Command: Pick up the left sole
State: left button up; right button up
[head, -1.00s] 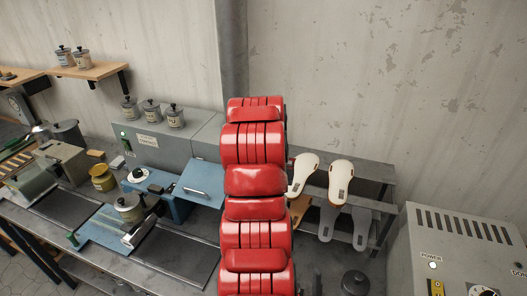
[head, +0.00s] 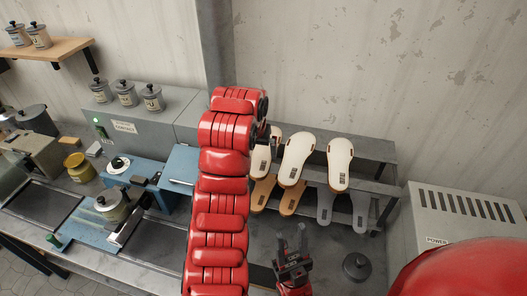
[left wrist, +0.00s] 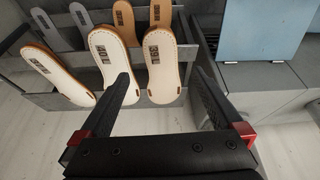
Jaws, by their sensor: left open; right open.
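Three white soles with tan edges and dark printed marks lean on the rack's upper level in the head view: a left one (head: 263,165), a middle one (head: 297,157) and a right one (head: 339,163). The left one is partly covered by my left arm. In the left wrist view, where the picture is turned over, the sole nearest the blue panel (left wrist: 161,52) shows between the fingers of my open left gripper (left wrist: 160,78). I cannot tell whether the fingers touch it. My right gripper (head: 291,243) is open and empty, low in front of the rack.
A grey rack (head: 378,150) holds the soles; orange soles (head: 292,198) and grey ones (head: 361,212) sit lower. A vented grey machine (head: 455,212) stands at right. A blue panel (head: 181,164) and a bench with tools lie left. A dark round knob (head: 356,265) is in front.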

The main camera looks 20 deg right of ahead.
aim_at(260, 165)
pick_arm(q)
jog(key=shift+w+f, duration=0.3)
jog(key=shift+f, duration=0.2)
jog(key=shift+d+f, duration=0.3)
jog(key=shift+f, duration=0.45)
jog(key=shift+w+d+f, duration=0.15)
jog(key=shift+w+f, duration=0.15)
jog(key=shift+f, duration=0.3)
jog(key=shift+f+b, duration=0.35)
jog(key=shift+b, duration=0.3)
jog(key=b+x, duration=0.1)
jog(key=b, duration=0.1)
jog(key=b+x, duration=0.2)
jog(key=b, duration=0.1)
jog(key=shift+w, duration=0.25)
jog(key=shift+w+f+p, duration=0.2)
jog(key=shift+f+p, duration=0.05)
jog(key=shift+p, duration=0.3)
jog(key=shift+d+f, duration=0.1)
jog(key=shift+f, duration=0.25)
